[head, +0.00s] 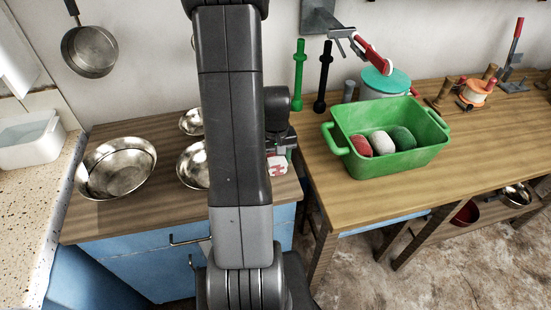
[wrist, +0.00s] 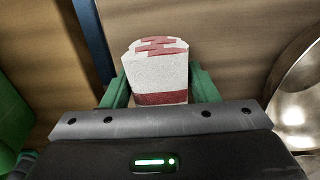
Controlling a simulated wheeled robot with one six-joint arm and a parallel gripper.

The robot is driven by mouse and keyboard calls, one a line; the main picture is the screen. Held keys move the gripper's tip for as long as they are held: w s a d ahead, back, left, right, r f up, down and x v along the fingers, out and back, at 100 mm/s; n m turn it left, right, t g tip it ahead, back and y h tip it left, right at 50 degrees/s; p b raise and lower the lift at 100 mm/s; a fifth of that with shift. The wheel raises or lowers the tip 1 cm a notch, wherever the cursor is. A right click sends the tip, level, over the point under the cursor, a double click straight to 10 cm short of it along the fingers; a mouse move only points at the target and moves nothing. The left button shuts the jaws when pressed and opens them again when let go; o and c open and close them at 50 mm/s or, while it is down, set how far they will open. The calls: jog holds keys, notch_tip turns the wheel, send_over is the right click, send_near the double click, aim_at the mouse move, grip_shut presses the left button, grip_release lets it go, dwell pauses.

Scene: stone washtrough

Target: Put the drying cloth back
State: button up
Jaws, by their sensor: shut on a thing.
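The drying cloth (wrist: 158,77) is a white bundle with a red band and red zigzag pattern. My gripper (wrist: 158,88) is shut on it, with a green finger on each side. In the head view the cloth (head: 277,166) shows small beside my arm, over the right end of the left wooden worktop. My gripper (head: 279,150) is partly hidden there by my arm. I cannot tell how far the cloth is above the wood.
A green tub (head: 395,166) with red, white and green rolls stands on the right table (head: 340,203). Metal bowls (head: 117,168) stand on the left worktop (head: 120,222). A narrow gap separates the two tops. The right table's front is clear.

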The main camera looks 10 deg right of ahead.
jog(key=shift+f, duration=0.2)
jog(key=o, duration=0.9)
jog(key=shift+r, duration=0.15)
notch_tip(320, 180, up, 12)
jog(key=shift+r, duration=0.1)
